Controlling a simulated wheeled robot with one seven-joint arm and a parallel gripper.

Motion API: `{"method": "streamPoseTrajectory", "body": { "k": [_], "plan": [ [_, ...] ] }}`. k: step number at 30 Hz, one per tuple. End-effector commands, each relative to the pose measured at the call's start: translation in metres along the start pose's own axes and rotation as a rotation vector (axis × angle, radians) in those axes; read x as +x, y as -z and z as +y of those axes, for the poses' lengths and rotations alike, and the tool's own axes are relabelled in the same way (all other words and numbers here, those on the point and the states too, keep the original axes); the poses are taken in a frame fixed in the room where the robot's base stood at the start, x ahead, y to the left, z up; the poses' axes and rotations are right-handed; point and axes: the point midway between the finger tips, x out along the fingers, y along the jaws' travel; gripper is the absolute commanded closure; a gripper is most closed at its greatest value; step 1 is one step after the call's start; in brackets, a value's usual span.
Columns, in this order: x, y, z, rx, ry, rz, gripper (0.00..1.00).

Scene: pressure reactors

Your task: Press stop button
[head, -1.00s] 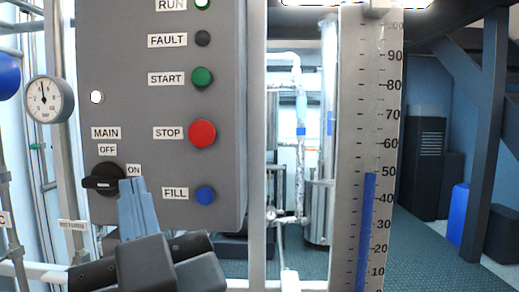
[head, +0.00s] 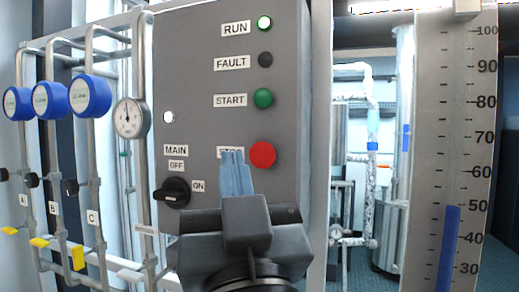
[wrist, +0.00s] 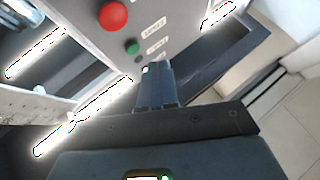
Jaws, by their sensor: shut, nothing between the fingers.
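The red stop button (head: 262,155) sits on the grey control panel (head: 207,80), right of its STOP label. My gripper (head: 233,156) is shut and empty, its blue-grey fingers pointing up in front of the panel. In the head view its tips overlap the STOP label, left of the red button; I cannot tell how far they are from the panel. In the wrist view the red button (wrist: 113,15) and the green start button (wrist: 131,47) show above the fingers (wrist: 153,85), apart from them.
A lit RUN lamp (head: 264,23), a dark FAULT lamp (head: 265,60) and the black MAIN knob (head: 173,192) are on the panel. A level scale (head: 455,150) stands right. My arm hides the panel's lower part.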

Motion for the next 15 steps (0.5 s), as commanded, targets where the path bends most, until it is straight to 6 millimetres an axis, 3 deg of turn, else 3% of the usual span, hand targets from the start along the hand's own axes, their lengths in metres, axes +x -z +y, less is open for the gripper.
{"method": "streamPoseTrajectory", "body": {
  "k": [6, 15],
  "plan": [
    [0.024, -0.012, 0.016, -0.001, -0.001, -0.002, 1.00],
    [0.043, -0.030, 0.031, 0.002, 0.000, -0.001, 1.00]
  ]
}}
